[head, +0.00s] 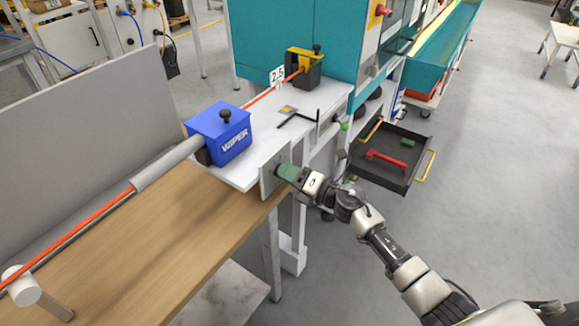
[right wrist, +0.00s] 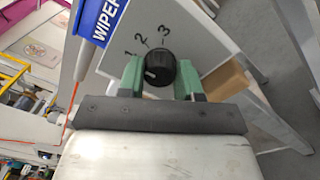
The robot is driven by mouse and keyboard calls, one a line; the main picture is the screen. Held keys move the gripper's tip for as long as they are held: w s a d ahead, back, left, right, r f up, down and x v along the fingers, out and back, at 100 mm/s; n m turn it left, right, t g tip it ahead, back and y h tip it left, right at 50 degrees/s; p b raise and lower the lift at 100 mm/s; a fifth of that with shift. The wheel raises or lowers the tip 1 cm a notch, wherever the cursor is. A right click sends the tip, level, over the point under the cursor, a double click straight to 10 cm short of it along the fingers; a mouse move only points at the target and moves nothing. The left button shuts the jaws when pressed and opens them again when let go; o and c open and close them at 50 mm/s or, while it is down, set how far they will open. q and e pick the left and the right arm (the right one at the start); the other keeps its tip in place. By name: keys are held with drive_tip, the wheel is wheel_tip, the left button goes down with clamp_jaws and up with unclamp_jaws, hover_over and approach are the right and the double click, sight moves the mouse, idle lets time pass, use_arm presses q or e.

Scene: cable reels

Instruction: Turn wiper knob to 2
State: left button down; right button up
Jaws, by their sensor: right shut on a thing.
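The wiper knob (right wrist: 161,68) is round and black, on a pale panel (right wrist: 200,32) with the numbers 1, 2 and 3 beside it. A white mark on its face points left and slightly down in the right wrist view, nearest the 1 side and not at the 2. My right gripper (right wrist: 158,76) has green fingers on both sides of the knob and is shut on it. In the head view my right gripper (head: 287,173) is at the upright panel (head: 268,168) on the bench end and hides the knob. My left gripper is not in view.
The blue WIPER box (head: 234,146) stands on the white bench top (head: 240,177), with an orange cable (head: 262,95) running through it. A hex key (head: 297,116) lies behind. An open drawer (head: 385,180) with a red handle-shaped item (head: 387,160) sticks out on the right.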

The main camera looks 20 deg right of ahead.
drive_tip(key=m+p, duration=0.2)
drive_tip(key=m, duration=0.2)
drive_tip(key=shift+m, duration=0.3)
drive_tip(key=shift+p, duration=0.3)
drive_tip(key=o, duration=0.9)
drive_tip(key=shift+b+v, duration=0.85)
drive_tip(key=shift+v, duration=4.6)
drive_tip(key=shift+f, duration=0.1)
